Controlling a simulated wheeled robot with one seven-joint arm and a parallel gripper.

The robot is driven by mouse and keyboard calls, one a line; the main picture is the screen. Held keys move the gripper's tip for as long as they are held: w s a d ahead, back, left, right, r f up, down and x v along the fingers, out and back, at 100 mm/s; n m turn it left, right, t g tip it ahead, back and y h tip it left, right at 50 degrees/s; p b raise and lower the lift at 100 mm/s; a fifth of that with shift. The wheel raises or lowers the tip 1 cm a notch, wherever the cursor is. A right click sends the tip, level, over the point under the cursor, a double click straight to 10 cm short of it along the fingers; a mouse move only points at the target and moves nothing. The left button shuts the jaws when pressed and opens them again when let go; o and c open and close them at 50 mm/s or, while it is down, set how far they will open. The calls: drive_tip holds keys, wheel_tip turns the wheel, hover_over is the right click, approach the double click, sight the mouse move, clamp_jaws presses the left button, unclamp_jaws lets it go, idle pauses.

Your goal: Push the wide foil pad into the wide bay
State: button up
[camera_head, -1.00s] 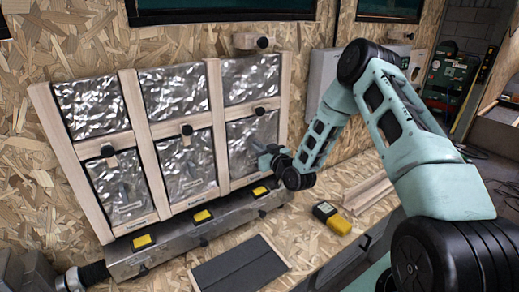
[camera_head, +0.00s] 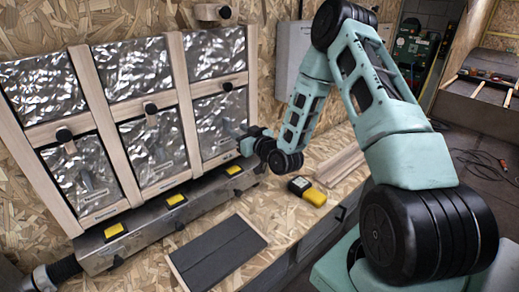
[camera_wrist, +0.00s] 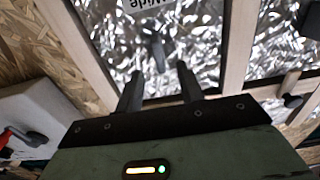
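A foil pad (camera_head: 218,112) fills the lower right opening of the wooden frame (camera_head: 190,115) in the head view. In the wrist view this foil pad (camera_wrist: 195,45) has a dark grip tab and an upside-down label (camera_wrist: 148,4), partly cut off, that appears to read "Wide". My gripper (camera_head: 240,135) is in front of the pad's lower right part. In the wrist view my gripper (camera_wrist: 160,82) has its fingers apart with nothing between them, and the tab lies just beyond the tips. I cannot tell whether the fingers touch the pad or how deep it sits.
Lower left (camera_head: 85,175) and lower middle (camera_head: 152,145) foil pads have tabs and labels. Black knobs stand on the frame. A metal rail (camera_head: 160,222) with yellow blocks runs below. A dark board (camera_head: 218,255) and a yellow-black tool (camera_head: 307,191) lie on the bench.

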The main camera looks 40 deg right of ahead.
drive_tip(key=s+p, duration=0.7)
drive_tip(key=s, duration=1.2)
drive_tip(key=shift+s+d, duration=0.25)
drive_tip(key=shift+d, duration=0.1)
